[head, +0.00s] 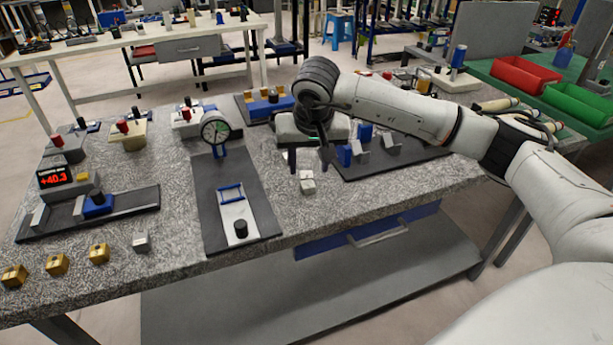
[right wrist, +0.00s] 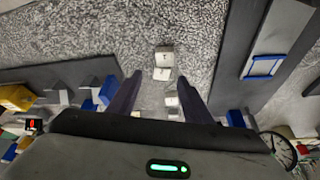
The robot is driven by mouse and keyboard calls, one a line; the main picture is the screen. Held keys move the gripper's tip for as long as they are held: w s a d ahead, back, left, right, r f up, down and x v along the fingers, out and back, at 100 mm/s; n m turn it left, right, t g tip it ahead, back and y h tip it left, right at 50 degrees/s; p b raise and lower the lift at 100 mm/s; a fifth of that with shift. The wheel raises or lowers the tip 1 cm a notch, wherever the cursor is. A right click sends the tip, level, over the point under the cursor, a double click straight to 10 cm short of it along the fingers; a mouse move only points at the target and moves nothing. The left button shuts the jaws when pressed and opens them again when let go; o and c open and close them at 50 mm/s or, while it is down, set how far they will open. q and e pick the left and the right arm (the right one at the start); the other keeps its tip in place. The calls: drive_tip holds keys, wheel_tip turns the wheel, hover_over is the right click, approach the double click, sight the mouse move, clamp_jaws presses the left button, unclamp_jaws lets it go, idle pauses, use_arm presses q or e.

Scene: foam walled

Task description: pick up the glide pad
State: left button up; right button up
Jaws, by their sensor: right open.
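A small pale block (head: 307,182) sits on the speckled grey tabletop, and it also shows in the right wrist view (right wrist: 164,58) with a dark mark on it. It may be the glide pad, but I cannot read a label. My right gripper (head: 308,168) points down just behind this block, open. In the right wrist view its two dark fingers (right wrist: 159,82) stand apart, with the block just beyond their tips. Smaller pale pieces (right wrist: 171,101) show between the fingers. Nothing is visibly held. My left gripper is out of view.
A dark plate with blue and grey fixtures (head: 385,155) lies right of the gripper. A dark plate (head: 213,215) with a dial gauge (head: 215,130) lies left. Brass blocks (head: 57,264) and a grey block (head: 141,242) stand near the front edge. Speckled tabletop between the plates is partly free.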

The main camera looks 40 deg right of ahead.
sight(307, 175)
drive_tip(key=x, duration=0.4)
drive_tip(key=shift+w, duration=0.15)
clamp_jaws()
